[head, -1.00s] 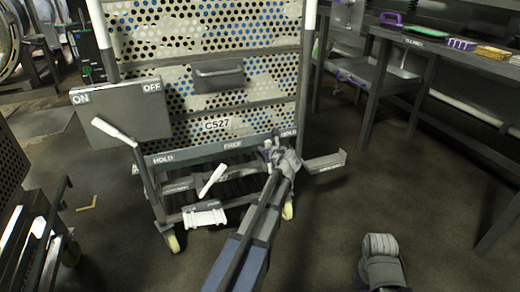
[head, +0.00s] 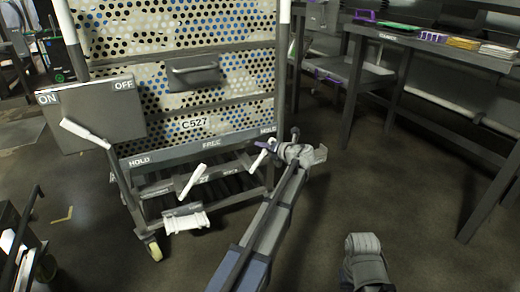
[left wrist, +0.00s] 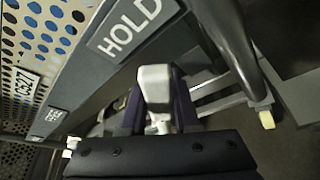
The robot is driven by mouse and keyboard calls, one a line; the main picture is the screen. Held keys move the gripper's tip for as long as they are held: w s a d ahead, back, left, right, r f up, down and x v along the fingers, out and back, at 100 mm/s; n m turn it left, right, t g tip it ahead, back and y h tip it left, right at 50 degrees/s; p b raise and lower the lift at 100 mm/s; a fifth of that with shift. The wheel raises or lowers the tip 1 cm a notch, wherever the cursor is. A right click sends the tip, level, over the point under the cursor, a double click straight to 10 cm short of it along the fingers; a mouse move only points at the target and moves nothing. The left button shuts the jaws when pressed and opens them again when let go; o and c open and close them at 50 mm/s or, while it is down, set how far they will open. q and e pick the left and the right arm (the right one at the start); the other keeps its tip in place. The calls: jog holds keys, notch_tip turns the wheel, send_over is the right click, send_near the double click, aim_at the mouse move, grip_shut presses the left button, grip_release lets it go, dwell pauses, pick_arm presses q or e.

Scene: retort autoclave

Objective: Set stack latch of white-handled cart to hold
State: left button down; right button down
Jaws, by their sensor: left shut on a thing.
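The cart (head: 120,163) has a perforated panel with plate C527 and a lower rail marked HOLD at both ends and FREE in the middle. A white latch handle (head: 261,157) is below the right HOLD label. My left gripper (head: 269,146) reaches it from the right and is shut on it. In the left wrist view the white handle (left wrist: 154,88) stands between the dark purple fingers, close to the HOLD label (left wrist: 128,25). The handle's lower end is partly hidden by the gripper.
A grey box marked ON and OFF (head: 95,112) with a white lever (head: 84,132) is on the cart's left. Another white lever (head: 191,182) and a white pedal (head: 186,222) are low on its front. A table (head: 430,47) stands at right.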

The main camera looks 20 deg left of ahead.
pick_arm(q)
jog(key=shift+w+d+f+m, duration=0.15)
jog(key=shift+d+f+m, duration=0.05)
jog(key=shift+m, duration=0.1)
dwell(0.4)
jog(key=c, duration=0.6)
grip_release()
jog(key=shift+c, duration=0.2)
jog(key=p+v, duration=0.2)
jog(key=v, duration=0.5)
jog(key=shift+d, duration=0.35)
